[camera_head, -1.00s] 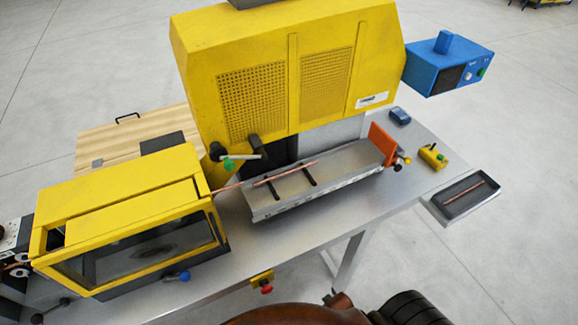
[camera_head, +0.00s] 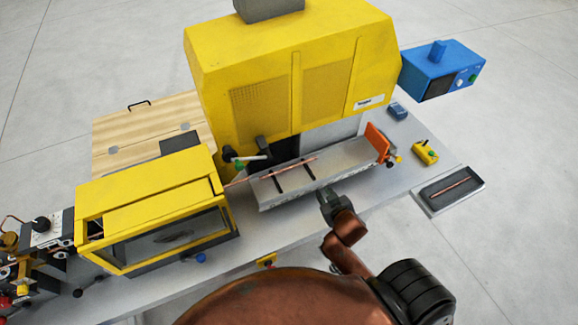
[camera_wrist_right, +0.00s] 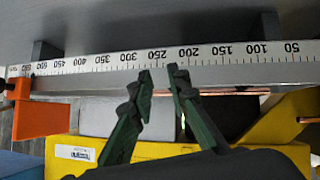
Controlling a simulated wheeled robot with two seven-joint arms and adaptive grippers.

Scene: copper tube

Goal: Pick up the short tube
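A short copper tube (camera_head: 452,188) lies in a dark shallow tray (camera_head: 430,203) at the right end of the bench. Another, longer-looking copper tube (camera_head: 292,167) lies along the metal trough (camera_head: 340,172) in front of the yellow machine. My right gripper (camera_head: 323,192) is just in front of the trough, apart from both tubes. In the right wrist view its two dark green fingers (camera_wrist_right: 160,73) are apart, with nothing between them, near the trough's ruled edge (camera_wrist_right: 200,55). Part of a copper tube (camera_wrist_right: 245,93) shows beyond that edge. My left gripper is not in view.
The tall yellow machine (camera_head: 280,70) stands behind the trough. A yellow windowed box (camera_head: 150,195) is at the left. An orange plate (camera_head: 376,141) closes the trough's right end. A small yellow block (camera_head: 425,153) and a blue box (camera_head: 440,70) are at the right.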

